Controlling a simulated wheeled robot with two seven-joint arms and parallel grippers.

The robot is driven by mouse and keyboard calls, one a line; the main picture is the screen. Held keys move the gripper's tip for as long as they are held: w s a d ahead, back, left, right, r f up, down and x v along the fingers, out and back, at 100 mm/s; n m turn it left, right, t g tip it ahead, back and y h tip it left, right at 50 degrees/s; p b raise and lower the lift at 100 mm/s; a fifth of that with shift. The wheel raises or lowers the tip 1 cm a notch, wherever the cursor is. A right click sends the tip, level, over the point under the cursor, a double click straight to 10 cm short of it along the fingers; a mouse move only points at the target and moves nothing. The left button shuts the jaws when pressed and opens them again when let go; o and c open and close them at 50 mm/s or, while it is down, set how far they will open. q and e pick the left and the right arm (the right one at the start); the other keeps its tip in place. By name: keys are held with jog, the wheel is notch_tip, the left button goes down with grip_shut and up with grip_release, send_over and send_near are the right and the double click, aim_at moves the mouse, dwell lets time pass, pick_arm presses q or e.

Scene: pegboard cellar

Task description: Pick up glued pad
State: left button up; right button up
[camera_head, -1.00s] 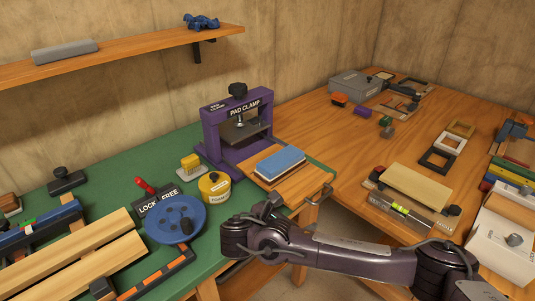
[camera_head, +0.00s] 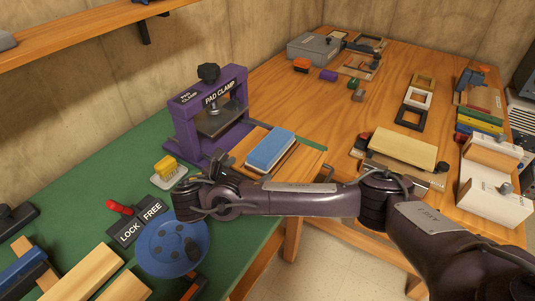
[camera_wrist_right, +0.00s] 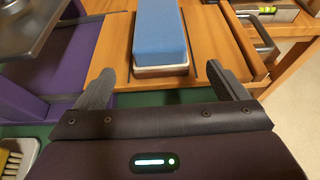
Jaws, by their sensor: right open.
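The glued pad, a blue-topped block with a pale layer under it, lies on a wooden board beside the purple pad clamp. It shows in the head view (camera_head: 270,149) and in the right wrist view (camera_wrist_right: 160,38). My right gripper (camera_head: 226,164) is just in front of the pad's near end. In the wrist view its two fingers (camera_wrist_right: 163,82) are spread wide, one on each side of the pad's line, with nothing between their tips. My left gripper is not in view.
The purple pad clamp (camera_head: 208,112) stands left of the pad. A yellow brush (camera_head: 167,170) sits on the green bench top (camera_head: 110,188) at left. A drawer-like metal handle (camera_wrist_right: 252,30) is right of the pad. A pale board (camera_head: 402,148) lies farther right.

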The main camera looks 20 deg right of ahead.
aim_at(256, 165)
jog(key=shift+w+d+f+b, duration=0.4)
jog(key=shift+d+f+b, duration=0.15)
jog(key=shift+b, duration=0.2)
jog(key=shift+w+d+r, duration=0.1)
jog(key=shift+w+d, duration=0.1)
jog(key=shift+d, duration=0.05)
jog(key=p+x, duration=0.1)
jog(key=x, duration=0.2)
jog(key=shift+w+d+r, duration=0.1)
jog(key=shift+w+d, duration=0.05)
jog(key=shift+d, duration=0.15)
jog(key=shift+w+d+f, duration=0.3)
jog(key=shift+w+d, duration=0.1)
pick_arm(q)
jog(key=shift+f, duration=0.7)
pick_arm(e)
jog(key=c, duration=1.1)
